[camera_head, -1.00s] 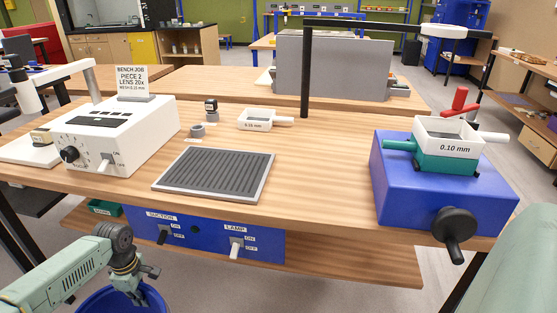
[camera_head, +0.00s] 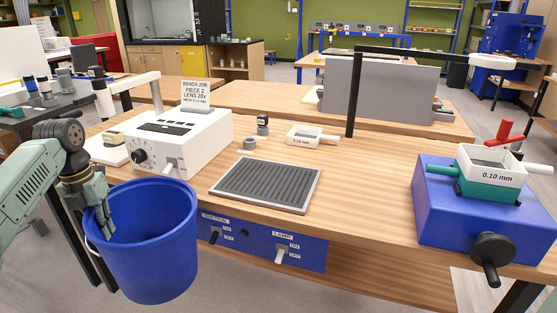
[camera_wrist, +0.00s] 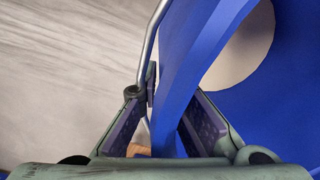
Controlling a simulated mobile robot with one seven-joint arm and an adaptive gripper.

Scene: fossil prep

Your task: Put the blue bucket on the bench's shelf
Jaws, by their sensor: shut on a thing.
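The blue bucket (camera_head: 152,255) hangs in the air at the left front of the bench in the head view, roughly upright, with its open top showing. My gripper (camera_head: 106,225) is shut on its left rim, one finger inside the bucket. In the wrist view, the blue bucket wall (camera_wrist: 190,75) passes between the two fingers of my gripper (camera_wrist: 165,120), and a metal handle runs beside it. The bench's shelf (camera_head: 385,285) is the lower wooden board under the bench top. The bucket hides the shelf's left part.
The bench top (camera_head: 370,190) carries a white control box (camera_head: 180,145), a grooved grey tray (camera_head: 266,184) and a blue block with a black knob (camera_head: 470,205). A blue switch panel (camera_head: 260,243) hangs between the top and the shelf. The shelf's visible right part is clear.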

